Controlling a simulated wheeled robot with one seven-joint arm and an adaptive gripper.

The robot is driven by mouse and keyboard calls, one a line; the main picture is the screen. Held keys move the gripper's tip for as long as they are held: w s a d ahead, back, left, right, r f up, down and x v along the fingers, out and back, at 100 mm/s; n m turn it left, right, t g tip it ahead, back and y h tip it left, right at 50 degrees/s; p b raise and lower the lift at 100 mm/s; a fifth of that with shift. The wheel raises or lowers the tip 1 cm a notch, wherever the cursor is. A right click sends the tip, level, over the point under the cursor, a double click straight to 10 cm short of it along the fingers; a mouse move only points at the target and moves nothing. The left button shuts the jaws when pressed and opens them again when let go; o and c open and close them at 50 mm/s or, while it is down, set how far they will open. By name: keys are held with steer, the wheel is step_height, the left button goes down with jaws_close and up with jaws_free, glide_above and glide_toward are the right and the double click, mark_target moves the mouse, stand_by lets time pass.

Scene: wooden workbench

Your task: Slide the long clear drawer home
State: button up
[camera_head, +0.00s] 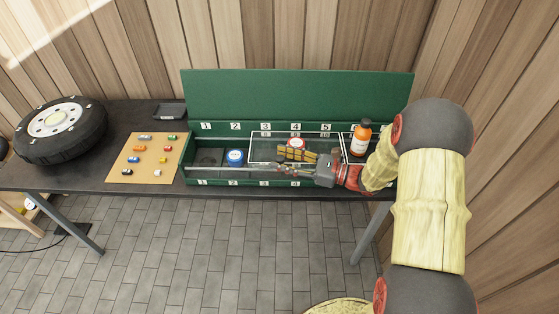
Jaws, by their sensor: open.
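A green case (297,95) with numbered compartments stands open on the workbench, its lid raised at the back. A clear drawer with a pale rim (249,147) sits in the middle of the case. A red-and-white round item (296,143) and a yellow-and-brown item (292,153) show within its outline. My gripper (281,168) is open, reaching in from the right low over the case's front. Its fingers are near the drawer's front side; I cannot tell whether they touch it. My gripper and wrist hide the drawer's front right part.
A blue-and-white round item (235,156) is in the case's left part, an orange bottle (361,139) upright in its right part. Left are a board with small coloured parts (146,158), a dark tray (170,111) and a wheel (61,130).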

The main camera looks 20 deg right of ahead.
steer(key=shift+w+a, duration=0.35)
steer(key=shift+a, duration=0.15)
steer(key=c, duration=0.3)
jaws_close()
stand_by(0.4)
